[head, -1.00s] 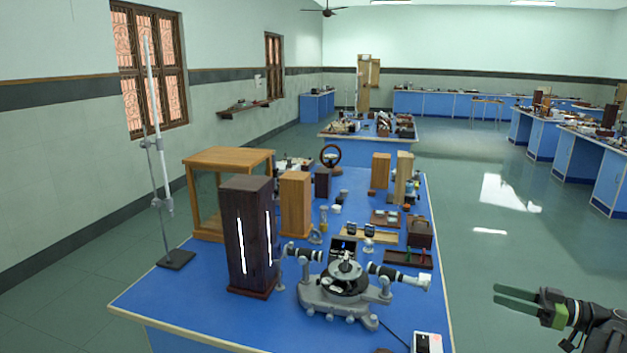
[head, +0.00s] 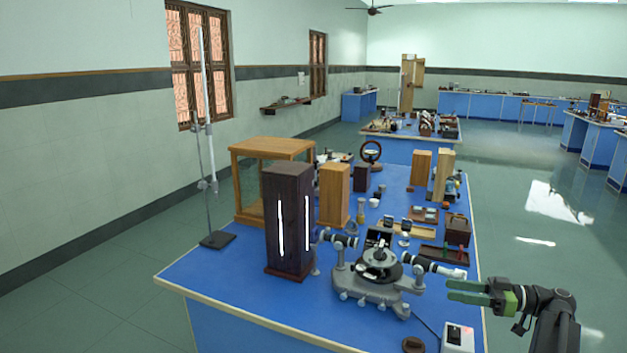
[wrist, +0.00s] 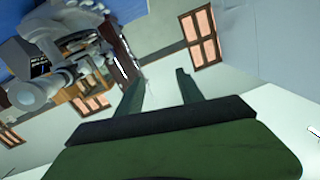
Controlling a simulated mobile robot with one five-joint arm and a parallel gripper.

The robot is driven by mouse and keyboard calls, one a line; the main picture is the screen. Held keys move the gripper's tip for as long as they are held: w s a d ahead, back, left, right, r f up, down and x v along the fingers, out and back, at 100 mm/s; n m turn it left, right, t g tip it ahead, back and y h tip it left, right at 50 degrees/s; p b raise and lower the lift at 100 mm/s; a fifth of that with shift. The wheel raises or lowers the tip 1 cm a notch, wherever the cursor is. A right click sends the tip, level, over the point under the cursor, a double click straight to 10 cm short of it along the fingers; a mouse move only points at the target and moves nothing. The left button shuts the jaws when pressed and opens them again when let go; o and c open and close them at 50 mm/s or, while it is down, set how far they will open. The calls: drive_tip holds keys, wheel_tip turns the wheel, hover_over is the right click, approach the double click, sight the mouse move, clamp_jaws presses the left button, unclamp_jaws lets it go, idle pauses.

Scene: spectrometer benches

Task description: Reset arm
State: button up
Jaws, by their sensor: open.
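My gripper (head: 462,291) is at the right in the head view, level with the right edge of the blue bench (head: 235,300). Its two green fingers point left and stand apart with nothing between them. In the wrist view the open fingers (wrist: 161,92) reach up from the green palm, and the picture is tilted. The grey spectrometer (head: 376,282) stands on the bench just left of the fingertips; in the head view one finger appears close to its right tube, and I cannot tell the exact gap. It also shows at the upper left in the wrist view (wrist: 75,62).
A tall dark wooden box (head: 288,215) with lit slits stands left of the spectrometer. A white switch box (head: 457,337) sits at the bench's front right corner. A tall stand (head: 207,130) rises at the left. Open floor (head: 540,265) lies right of the bench.

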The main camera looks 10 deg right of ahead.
drive_tip(key=w+a+f+g+h+b, duration=0.15)
drive_tip(key=a+f, duration=0.25)
drive_tip(key=a, duration=0.5)
drive_tip(key=w+a+f+n+g+b, duration=0.1)
drive_tip(key=a+f+g, duration=0.25)
drive_tip(key=a, duration=0.55)
drive_tip(key=w+a+f+g+h+b, duration=0.1)
drive_tip(key=a+f+g, duration=0.1)
drive_tip(key=a+f, duration=0.45)
drive_tip(key=s+a+f+m+g+h+b, duration=0.1)
drive_tip(key=s+a+f+m+h+b, duration=0.2)
drive_tip(key=a+f, duration=0.4)
drive_tip(key=s+a+f+m+g+h, duration=0.1)
drive_tip(key=s+a+f+g+h, duration=0.15)
drive_tip(key=a+f+h, duration=0.35)
drive_tip(key=d+f+m+t+h, duration=0.3)
drive_tip(key=d+m+h, duration=0.1)
drive_tip(key=d+m, duration=0.4)
wheel_tip(320, 180, up, 13)
drive_tip(key=p, duration=1.3)
drive_tip(key=shift+w+d+f, duration=0.15)
drive_tip(key=shift+w, duration=0.1)
drive_tip(key=shift+g, duration=0.25)
